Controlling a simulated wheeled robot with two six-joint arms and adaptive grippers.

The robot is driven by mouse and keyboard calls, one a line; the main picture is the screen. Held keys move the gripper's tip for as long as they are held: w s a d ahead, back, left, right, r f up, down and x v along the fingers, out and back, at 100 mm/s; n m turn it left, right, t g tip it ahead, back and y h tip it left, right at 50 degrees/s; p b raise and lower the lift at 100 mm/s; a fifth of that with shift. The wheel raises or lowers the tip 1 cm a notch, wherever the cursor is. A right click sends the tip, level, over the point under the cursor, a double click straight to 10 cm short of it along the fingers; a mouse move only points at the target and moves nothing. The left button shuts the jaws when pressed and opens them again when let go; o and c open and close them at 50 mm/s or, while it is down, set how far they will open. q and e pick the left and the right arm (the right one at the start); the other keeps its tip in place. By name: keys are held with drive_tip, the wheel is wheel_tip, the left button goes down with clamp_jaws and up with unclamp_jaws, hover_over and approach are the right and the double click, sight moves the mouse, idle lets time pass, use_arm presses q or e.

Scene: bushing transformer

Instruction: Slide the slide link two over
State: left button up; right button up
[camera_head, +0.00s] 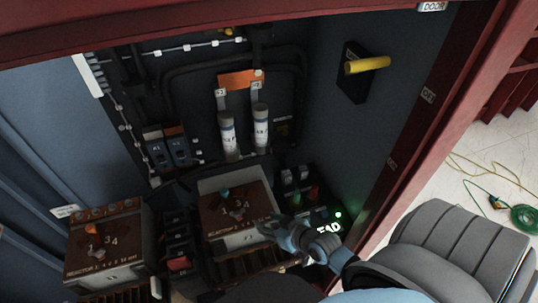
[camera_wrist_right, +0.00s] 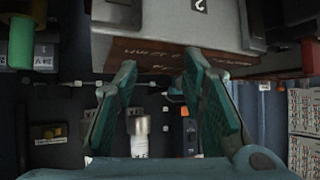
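The right reactor block (camera_head: 236,211) has a brown top plate with the numbers 1, 3 and 4 and small metal contacts. A small teal piece (camera_head: 224,193) stands on its top; I cannot tell if it is the slide link two. A similar reactor block (camera_head: 103,247) is at the lower left. My right gripper (camera_head: 277,230) is beside the right block's front right corner. In the right wrist view, its fingers (camera_wrist_right: 162,60) are spread and empty, near the block's brown plate edge (camera_wrist_right: 150,53). Contact is unclear. My left gripper is out of view.
Dark modules (camera_head: 178,245) stand between the blocks. White cylinders (camera_head: 260,128) are on the back panel. A yellow handle (camera_head: 367,65) juts from the right wall. The red cabinet frame (camera_head: 425,130) bounds the right side.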

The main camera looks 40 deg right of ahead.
sight(286, 133)
drive_tip(key=shift+c, duration=0.2)
drive_tip(key=w+d+r+t, duration=0.1)
drive_tip(key=w+d+r+t+b, duration=0.1)
drive_tip(key=shift+w+d+r, duration=0.1)
drive_tip(key=shift+w+d, duration=0.1)
drive_tip(key=shift+w, duration=0.2)
drive_tip(key=d+r+t, duration=0.1)
drive_tip(key=w+d+r+m+t+h, duration=0.1)
drive_tip(key=d, duration=0.1)
drive_tip(key=w+d+r+b, duration=0.1)
drive_tip(key=shift+d+m+t+h, duration=0.3)
drive_tip(key=shift+d+t+h, duration=0.1)
drive_tip(key=d+r+m+t+h, duration=0.25)
drive_tip(key=d+r+h, duration=0.2)
drive_tip(key=d, duration=0.55)
drive_tip(key=shift+m+g+h, duration=0.35)
drive_tip(key=shift+h, duration=0.1)
drive_tip(key=b+x, duration=0.2)
drive_tip(key=x, duration=0.2)
drive_tip(key=b+x, duration=0.2)
drive_tip(key=x, duration=0.3)
drive_tip(key=f+b+x, duration=0.1)
drive_tip(key=b+x, duration=0.1)
drive_tip(key=x, duration=0.3)
drive_tip(key=shift+w+f, duration=0.1)
drive_tip(key=shift+w, duration=0.35)
drive_tip(key=shift+r, duration=0.25)
